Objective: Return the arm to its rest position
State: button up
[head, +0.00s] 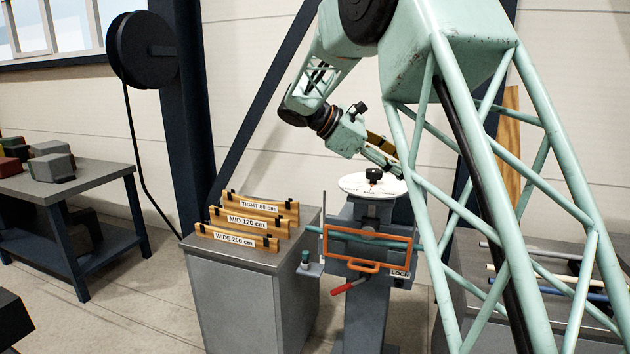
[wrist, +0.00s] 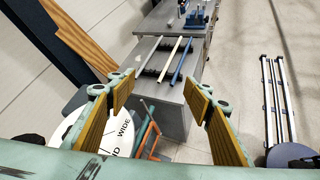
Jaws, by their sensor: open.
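My arm shows in the head view, mint green, bent down from the upper right. My gripper (head: 385,157) is above and just right of a white round dial (head: 357,186) on a grey stand. In the wrist view my gripper (wrist: 162,100) has its two yellow-padded fingers wide apart with nothing between them. The dial (wrist: 105,140) shows there below the left finger, with the word WIDE on it. The stand carries an orange frame (head: 327,240), a red-handled lever (head: 347,286) and a LOCK label. My arm's lattice hides part of the area right of the stand.
A grey cabinet (head: 245,290) left of the stand holds boards labelled TIGHT, MID (head: 247,220) and WIDE. A bench with rods (wrist: 158,75) stands to the right. A far-left table (head: 90,178) holds grey and red blocks. A dark post (head: 187,110) and diagonal brace stand behind.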

jog(key=s+d+m+y+b, duration=0.1)
jog(key=s+d+m+y, duration=0.2)
jog(key=s, duration=1.3)
jog(key=s+d+m+y+b, duration=0.1)
jog(key=s+m+y, duration=0.25)
jog(key=s, duration=1.25)
jog(key=s+a+f+m+y, duration=0.1)
jog(key=s+a+f+m, duration=0.1)
jog(key=s, duration=0.7)
jog(key=s+a+f+m+t+y+b, duration=0.1)
jog(key=s+a+f+m+y, duration=0.1)
jog(key=s, duration=0.7)
jog(key=s+a+f+m+t+y, duration=0.1)
jog(key=s+a+f+m+y, duration=0.1)
jog(key=s+f+m, duration=0.3)
jog(key=s+a, duration=0.1)
jog(key=s, duration=0.3)
jog(key=shift+s+a+b, duration=0.2)
jog(key=shift+a+b, duration=0.05)
jog(key=shift+b, duration=0.05)
